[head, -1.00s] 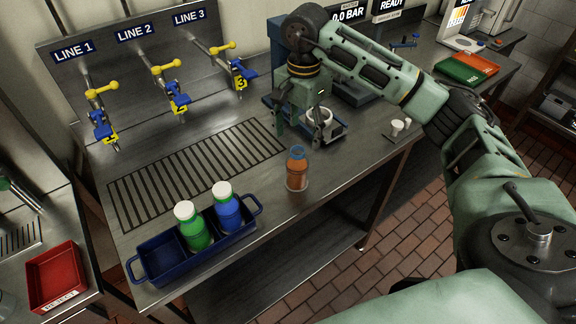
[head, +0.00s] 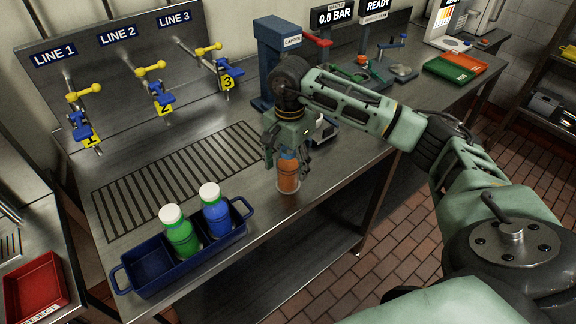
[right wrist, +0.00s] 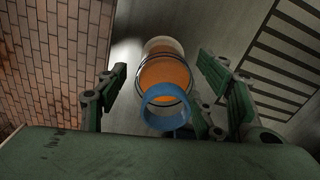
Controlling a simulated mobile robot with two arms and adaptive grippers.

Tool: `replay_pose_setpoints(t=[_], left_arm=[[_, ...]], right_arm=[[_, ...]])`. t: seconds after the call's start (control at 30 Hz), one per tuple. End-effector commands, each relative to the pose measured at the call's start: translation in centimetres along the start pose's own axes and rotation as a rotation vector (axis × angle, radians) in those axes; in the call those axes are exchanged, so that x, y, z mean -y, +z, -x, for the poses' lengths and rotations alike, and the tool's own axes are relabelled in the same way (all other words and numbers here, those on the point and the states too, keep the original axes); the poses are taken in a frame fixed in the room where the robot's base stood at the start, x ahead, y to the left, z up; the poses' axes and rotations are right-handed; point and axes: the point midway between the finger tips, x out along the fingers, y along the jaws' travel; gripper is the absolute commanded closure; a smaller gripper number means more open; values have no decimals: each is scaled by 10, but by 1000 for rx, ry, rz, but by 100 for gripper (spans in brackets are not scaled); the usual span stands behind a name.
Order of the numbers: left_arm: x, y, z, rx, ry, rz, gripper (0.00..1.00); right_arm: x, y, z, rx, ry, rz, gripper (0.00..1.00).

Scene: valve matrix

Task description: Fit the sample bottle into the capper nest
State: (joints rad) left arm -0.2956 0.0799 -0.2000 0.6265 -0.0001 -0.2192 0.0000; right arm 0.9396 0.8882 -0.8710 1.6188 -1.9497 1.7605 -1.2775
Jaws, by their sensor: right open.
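The sample bottle (head: 289,178) stands upright on the steel bench, clear with orange liquid and a blue neck ring. My right gripper (head: 287,154) is over it, with its fingers around the top of the bottle. In the right wrist view the bottle (right wrist: 165,78) lies between the two open fingers (right wrist: 168,92), with a gap on each side. The capper (head: 280,58) is a blue press behind my right arm. Its nest (head: 325,129) is mostly hidden by my gripper and forearm. My left gripper is out of view.
A blue tray (head: 124,281) at the front left holds a green bottle (head: 180,232) and a blue bottle (head: 215,211) with white caps. A slotted drain (head: 175,180) lies behind it. Yellow-handled valves (head: 160,90) line the back panel. A red reject bin (head: 36,290) is far left.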

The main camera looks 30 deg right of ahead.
Motion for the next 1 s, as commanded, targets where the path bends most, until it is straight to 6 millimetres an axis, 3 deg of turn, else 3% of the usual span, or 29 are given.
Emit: replay_pose_setpoints(t=[0.2, 0.43, 1.0], left_arm=[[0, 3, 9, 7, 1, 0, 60], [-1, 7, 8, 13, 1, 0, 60], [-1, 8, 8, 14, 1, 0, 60]], right_arm=[[0, 0, -20, 0, 0, 0, 39], [0, 0, -22, 0, -2, 0, 40], [0, 0, -21, 0, -1, 0, 89]])
